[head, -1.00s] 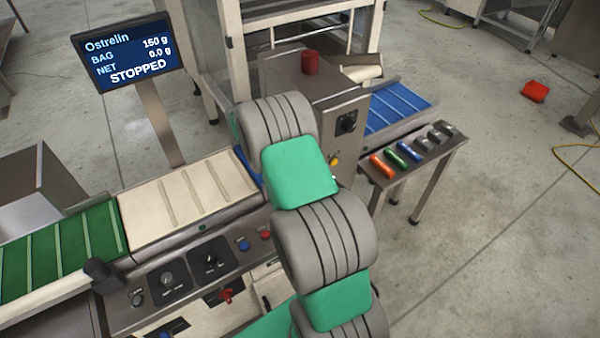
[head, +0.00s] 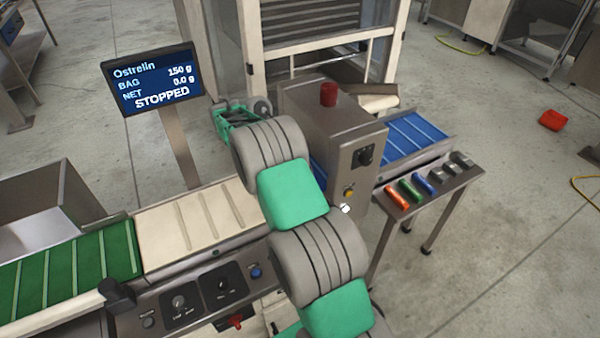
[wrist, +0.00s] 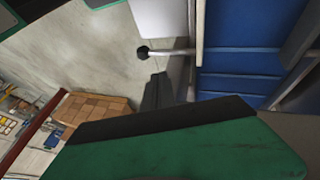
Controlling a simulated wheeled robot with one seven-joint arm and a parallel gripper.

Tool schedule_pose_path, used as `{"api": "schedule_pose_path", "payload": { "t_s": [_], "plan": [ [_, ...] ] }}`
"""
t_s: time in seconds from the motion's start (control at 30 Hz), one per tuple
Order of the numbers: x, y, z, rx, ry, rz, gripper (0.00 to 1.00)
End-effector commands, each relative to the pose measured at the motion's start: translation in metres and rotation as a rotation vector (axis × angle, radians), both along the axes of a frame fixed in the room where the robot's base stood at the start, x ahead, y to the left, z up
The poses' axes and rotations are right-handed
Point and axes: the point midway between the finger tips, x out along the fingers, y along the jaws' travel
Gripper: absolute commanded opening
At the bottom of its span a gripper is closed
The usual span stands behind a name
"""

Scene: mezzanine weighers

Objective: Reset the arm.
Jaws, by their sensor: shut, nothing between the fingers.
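My arm of grey and green links rises through the middle of the head view, in front of the weigher line. Its far end, with my gripper (head: 232,114), shows as a small green and dark piece left of the topmost grey link, beyond the cream belt. In the wrist view, a large green part of my gripper with a black edge (wrist: 160,118) fills the bottom. The gripper is shut and holds nothing. The fingertips are not clearly seen.
A display (head: 152,80) reading STOPPED stands behind the cream belt (head: 185,225) and green belt (head: 70,268). A steel cabinet (head: 335,130) with a red top piece stands close right of my arm. A side table (head: 440,185) holds several coloured pieces. Open floor lies right.

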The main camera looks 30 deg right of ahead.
Motion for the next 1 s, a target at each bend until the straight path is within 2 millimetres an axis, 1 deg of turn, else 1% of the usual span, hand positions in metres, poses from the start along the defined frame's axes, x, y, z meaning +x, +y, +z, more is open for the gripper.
{"api": "schedule_pose_path", "payload": {
  "t_s": [0.1, 0.5, 0.57, 0.6, 0.63, 0.67, 0.7, 0.77, 0.8, 0.83, 0.9, 0.97, 1.0],
  "plan": [
    [0.002, 0.003, 0.004, 0.001, 0.000, 0.002, 0.00],
    [0.002, 0.004, 0.004, 0.006, 0.005, 0.017, 0.00],
    [0.004, 0.000, 0.005, 0.009, 0.019, 0.067, 0.00],
    [0.014, -0.001, 0.002, 0.028, 0.027, 0.150, 0.00],
    [0.018, -0.001, -0.004, 0.047, 0.040, 0.214, 0.00],
    [0.018, 0.001, -0.015, 0.073, 0.071, 0.284, 0.00],
    [0.012, 0.005, -0.035, 0.119, 0.125, 0.382, 0.00],
    [-0.003, 0.015, -0.064, 0.198, 0.203, 0.519, 0.00],
    [-0.015, 0.023, -0.080, 0.253, 0.249, 0.602, 0.00],
    [-0.024, 0.031, -0.088, 0.294, 0.273, 0.662, 0.00],
    [-0.042, 0.049, -0.095, 0.382, 0.300, 0.795, 0.00],
    [-0.057, 0.068, -0.093, 0.451, 0.304, 0.904, 0.00],
    [-0.069, 0.082, -0.089, 0.496, 0.299, 0.977, 0.00]
  ]
}}
